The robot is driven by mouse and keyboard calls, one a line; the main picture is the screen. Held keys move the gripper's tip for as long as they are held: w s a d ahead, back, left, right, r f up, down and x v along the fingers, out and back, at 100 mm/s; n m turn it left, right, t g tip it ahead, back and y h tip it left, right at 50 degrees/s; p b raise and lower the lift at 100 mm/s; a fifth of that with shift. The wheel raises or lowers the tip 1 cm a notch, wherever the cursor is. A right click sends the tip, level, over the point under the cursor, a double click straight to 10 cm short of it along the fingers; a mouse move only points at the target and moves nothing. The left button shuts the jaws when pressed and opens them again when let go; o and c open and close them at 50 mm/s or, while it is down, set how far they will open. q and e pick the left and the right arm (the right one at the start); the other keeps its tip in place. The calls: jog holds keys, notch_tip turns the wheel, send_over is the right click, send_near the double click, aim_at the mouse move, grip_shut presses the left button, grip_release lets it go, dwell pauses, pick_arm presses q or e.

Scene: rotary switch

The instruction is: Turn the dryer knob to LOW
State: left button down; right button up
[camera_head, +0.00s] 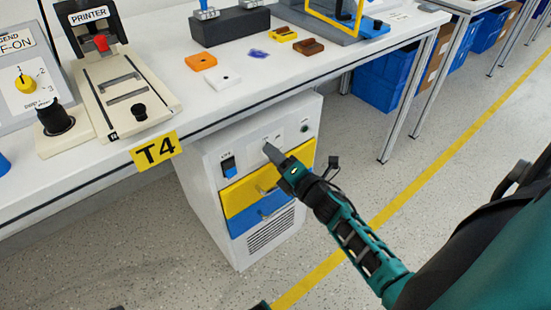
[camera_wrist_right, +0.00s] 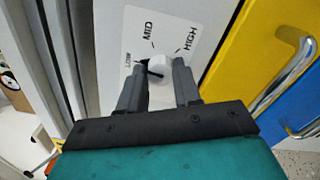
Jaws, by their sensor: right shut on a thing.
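The dryer is a white cabinet (camera_head: 207,165) under the table, with a yellow drawer (camera_head: 240,196) and a blue drawer (camera_head: 248,228). My right gripper (camera_head: 272,153) reaches its upper front panel and hides the knob in the head view. In the right wrist view the white knob (camera_wrist_right: 160,66) sits between the two dark fingers of my right gripper (camera_wrist_right: 158,82), which is shut on it. The label plate around it reads LOW at left, MID at top and HIGH at right. A dark mark shows on the knob's lower left side; the exact pointer direction is hard to tell.
A blue-and-black switch (camera_head: 228,167) is left of my gripper on the panel. The drawers' metal handles stick out below; one handle (camera_wrist_right: 290,85) shows in the wrist view. The white table (camera_head: 215,105) overhangs the cabinet.

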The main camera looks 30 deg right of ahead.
pick_arm(q)
jog(key=shift+d+f, duration=0.1)
pick_arm(e)
jog(key=shift+n, duration=0.5)
pick_arm(q)
jog(key=shift+w, duration=0.15)
pick_arm(e)
jog(key=o, duration=1.1)
jog(key=shift+c, duration=0.2)
jog(key=shift+s, duration=0.1)
pick_arm(q)
jog(key=shift+a+r+p, duration=0.3)
jog(key=shift+a+p, duration=0.05)
jog(key=shift+p, duration=0.35)
pick_arm(e)
jog(key=s+d, duration=0.1)
jog(key=s, duration=1.1)
jog(key=shift+s, duration=0.35)
